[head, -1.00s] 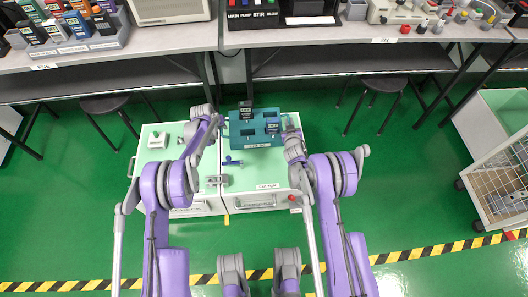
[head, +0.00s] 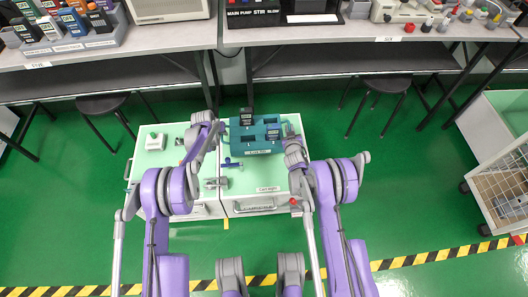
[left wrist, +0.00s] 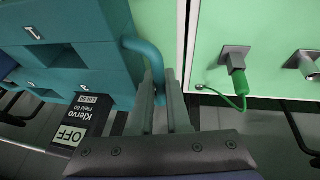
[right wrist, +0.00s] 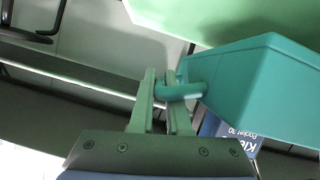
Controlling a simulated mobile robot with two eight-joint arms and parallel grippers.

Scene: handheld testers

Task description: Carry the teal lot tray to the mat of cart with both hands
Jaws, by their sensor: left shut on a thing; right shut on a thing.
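The teal lot tray (head: 257,144) is over the back of the right half of the pale green cart top (head: 262,175). My left gripper (head: 218,132) is shut on the tray's left handle, also seen in the left wrist view (left wrist: 143,50). My right gripper (head: 290,142) is shut on its right handle, clear in the right wrist view (right wrist: 181,91). The tray looks about level. I cannot tell whether it touches the cart, nor pick out a separate mat.
A blue valve-like part (head: 230,164) and a grey latch (head: 216,183) are in front of the tray. Benches, stools (head: 380,88) and a wheeled bin (head: 500,165) surround open green floor.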

